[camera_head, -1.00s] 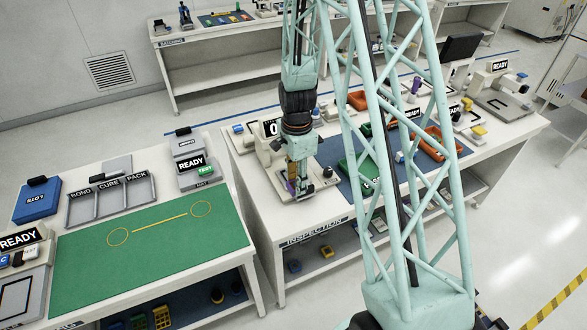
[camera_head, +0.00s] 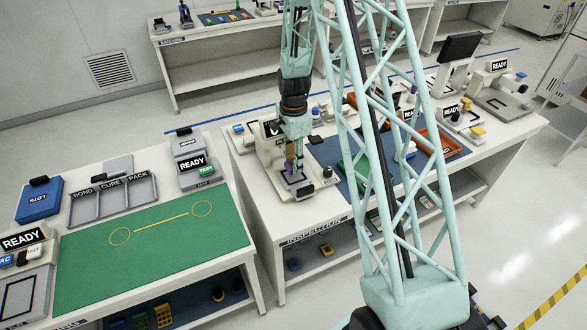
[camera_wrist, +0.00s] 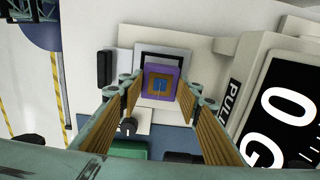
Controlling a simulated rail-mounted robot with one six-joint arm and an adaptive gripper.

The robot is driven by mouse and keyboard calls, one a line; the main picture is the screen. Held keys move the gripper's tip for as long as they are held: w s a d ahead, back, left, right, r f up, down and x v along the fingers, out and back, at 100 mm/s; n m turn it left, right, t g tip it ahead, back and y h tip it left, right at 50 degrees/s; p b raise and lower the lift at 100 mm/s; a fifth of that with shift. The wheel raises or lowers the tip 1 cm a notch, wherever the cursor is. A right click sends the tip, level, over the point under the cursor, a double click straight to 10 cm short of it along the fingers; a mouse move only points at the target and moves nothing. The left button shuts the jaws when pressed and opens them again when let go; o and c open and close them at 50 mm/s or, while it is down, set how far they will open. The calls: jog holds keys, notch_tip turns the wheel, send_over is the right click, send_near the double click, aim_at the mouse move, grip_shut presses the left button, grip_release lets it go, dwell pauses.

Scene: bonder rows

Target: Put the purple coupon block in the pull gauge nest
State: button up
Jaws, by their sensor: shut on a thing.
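The purple coupon block (camera_wrist: 161,70), with a tan and blue square on top, sits between my fingertips in the wrist view. My gripper (camera_wrist: 161,88) is shut on it. The pull gauge nest (camera_wrist: 176,57), a black square outline on a pale raised plate, shows just beyond the block. The block covers the near part of the outline, and I cannot tell whether it touches the plate. In the head view my gripper (camera_head: 291,174) points down over the gauge's pale base, and the block is too small to tell clearly.
The pull gauge's display housing (camera_wrist: 285,95) stands close to the right of the nest in the wrist view. A black knob (camera_wrist: 104,68) is to the left. In the head view, a blue mat (camera_head: 340,160) with green and orange bins lies to the right. The green mat (camera_head: 150,255) is mostly clear.

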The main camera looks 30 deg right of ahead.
jog(key=shift+f, duration=0.1)
jog(key=shift+f, duration=1.7)
jog(key=shift+f, duration=0.1)
jog(key=o, duration=0.9)
jog(key=shift+p, duration=0.3)
jog(key=shift+r+b, duration=0.55)
jog(key=shift+r, duration=5.6)
